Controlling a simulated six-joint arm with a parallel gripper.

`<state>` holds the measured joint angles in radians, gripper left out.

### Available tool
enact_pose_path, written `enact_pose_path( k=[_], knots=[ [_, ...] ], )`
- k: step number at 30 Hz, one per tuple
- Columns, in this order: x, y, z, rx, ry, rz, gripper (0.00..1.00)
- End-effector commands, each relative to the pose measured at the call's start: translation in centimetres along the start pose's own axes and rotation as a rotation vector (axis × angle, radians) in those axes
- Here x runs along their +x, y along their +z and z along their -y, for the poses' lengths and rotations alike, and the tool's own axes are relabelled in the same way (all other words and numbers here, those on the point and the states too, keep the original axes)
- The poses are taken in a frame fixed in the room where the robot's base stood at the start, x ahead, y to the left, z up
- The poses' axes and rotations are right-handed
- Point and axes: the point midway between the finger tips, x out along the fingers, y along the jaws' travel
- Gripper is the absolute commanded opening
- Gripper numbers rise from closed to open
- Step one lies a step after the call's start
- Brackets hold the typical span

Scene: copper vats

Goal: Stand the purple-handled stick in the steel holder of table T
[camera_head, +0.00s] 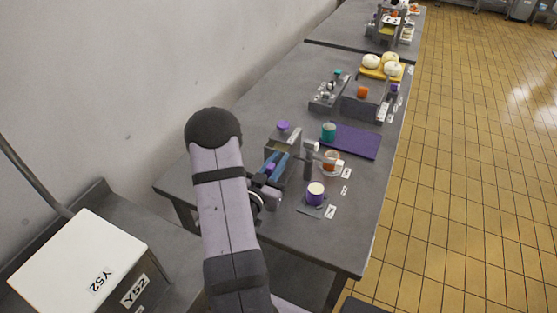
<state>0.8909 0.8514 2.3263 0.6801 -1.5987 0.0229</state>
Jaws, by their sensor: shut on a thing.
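A small purple part (270,168) shows between the fingers and looks like the handle of the purple-handled stick. The rest of the stick is hidden or too small to make out. A grey box-like stand (290,170) is just beside and behind the fingers. A narrow grey upright (308,163) stands to their right. I cannot tell which of these is the steel holder, and no table letter is readable.
A purple knob-like top (283,126) shows behind the fingers. Farther back are a grey rack (326,98) and a yellow board (376,72) with pale round things.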

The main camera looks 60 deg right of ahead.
Motion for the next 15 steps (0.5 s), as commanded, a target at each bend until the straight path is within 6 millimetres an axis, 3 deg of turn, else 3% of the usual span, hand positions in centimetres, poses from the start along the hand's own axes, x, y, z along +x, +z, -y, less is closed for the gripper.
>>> enact_pose_path(
  k=[4, 5, 7, 15],
  knots=[
    [0.00, 0.45, 0.00, 0.000, 0.000, 0.000, 0.00],
    [0.00, 0.36, 0.00, 0.000, 0.000, 0.000, 0.20],
    [-0.01, 0.30, -0.01, 0.000, 0.000, 0.001, 0.34],
    [-0.01, 0.28, -0.01, 0.000, 0.000, 0.001, 0.34]
  ],
)
